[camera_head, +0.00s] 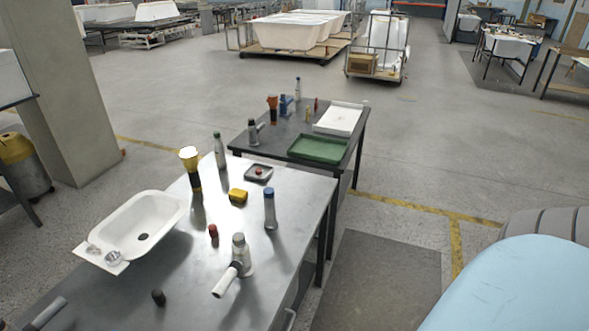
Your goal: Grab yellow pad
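The yellow pad (238,196), a small block, lies on the metal table (100,287) in the middle of its top. It sits between a dark cylinder with a yellow band and white top (191,170) on the left and a grey-blue bottle with a blue cap (270,210) on the right. A small dark tray with a red item (259,173) is just behind it. Nothing covers the pad. Neither my left nor my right gripper shows in this view.
A white basin (160,220), a green-grey bottle (219,150), a small red-topped item (213,231) and a white-handled tool with bottle (235,268) share the table. A second table behind holds a green tray (318,149) and white tray (339,119). Open floor lies right.

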